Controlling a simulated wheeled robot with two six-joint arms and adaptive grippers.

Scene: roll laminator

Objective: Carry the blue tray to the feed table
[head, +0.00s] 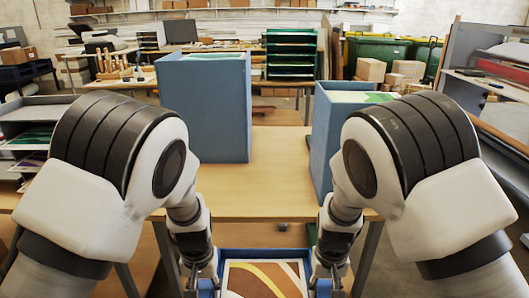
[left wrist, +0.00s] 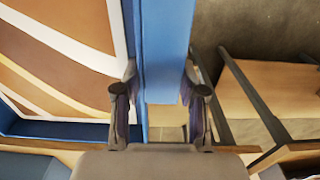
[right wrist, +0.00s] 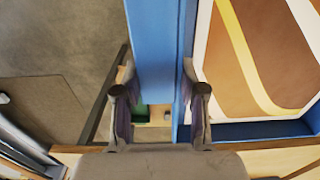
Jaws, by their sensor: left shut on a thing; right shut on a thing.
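The blue tray (head: 262,253) is at the bottom centre of the head view, close in front of me, and its near part is cut off by the frame. A sheet with brown, white and yellow bands lies in it. My left gripper (head: 207,284) is shut on the tray's left wall, which runs between its fingers in the left wrist view (left wrist: 166,45). My right gripper (head: 327,282) is shut on the right wall, seen between its fingers in the right wrist view (right wrist: 155,45). The tray is held off the floor. I cannot tell which surface is the feed table.
A wooden table (head: 265,190) stands ahead, beyond the tray. On it are a tall blue box (head: 205,110) at left and another blue box (head: 322,135) at right, partly hidden by my right arm. Shelves, green bins (head: 378,52) and cartons stand behind. The tabletop between the boxes is bare.

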